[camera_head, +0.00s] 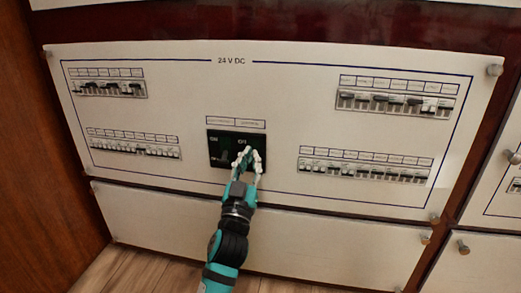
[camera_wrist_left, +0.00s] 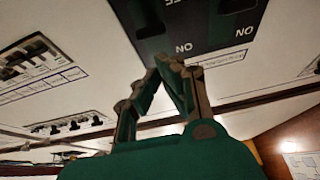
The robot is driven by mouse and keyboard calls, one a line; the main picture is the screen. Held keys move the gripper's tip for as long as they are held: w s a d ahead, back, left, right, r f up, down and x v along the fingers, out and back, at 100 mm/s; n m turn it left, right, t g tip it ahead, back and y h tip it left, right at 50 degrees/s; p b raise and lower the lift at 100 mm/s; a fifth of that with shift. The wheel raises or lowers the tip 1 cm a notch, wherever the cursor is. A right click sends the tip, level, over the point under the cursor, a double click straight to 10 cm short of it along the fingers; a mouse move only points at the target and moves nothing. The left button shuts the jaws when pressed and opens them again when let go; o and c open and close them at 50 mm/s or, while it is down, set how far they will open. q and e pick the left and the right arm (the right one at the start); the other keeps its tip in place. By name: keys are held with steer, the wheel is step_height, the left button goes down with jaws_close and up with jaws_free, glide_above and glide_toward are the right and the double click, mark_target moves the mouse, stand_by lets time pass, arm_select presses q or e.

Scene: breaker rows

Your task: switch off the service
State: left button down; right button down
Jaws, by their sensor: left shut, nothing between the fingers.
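A white panel marked 24 V DC (camera_head: 300,75) carries breaker rows and a dark control block (camera_head: 221,143) at its centre. My right gripper is not in view.
Breaker rows sit at upper left (camera_head: 108,89), lower left (camera_head: 133,149), upper right (camera_head: 396,103) and lower right (camera_head: 362,171). A blank white panel (camera_head: 330,245) lies below. Another panel (camera_head: 503,165) stands at the right edge, and a wooden side wall (camera_head: 45,200) at left.

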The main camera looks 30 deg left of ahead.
arm_select(q)
steer(key=v, duration=0.7)
steer(key=shift+s, duration=0.25)
steer(key=shift+d, duration=0.1)
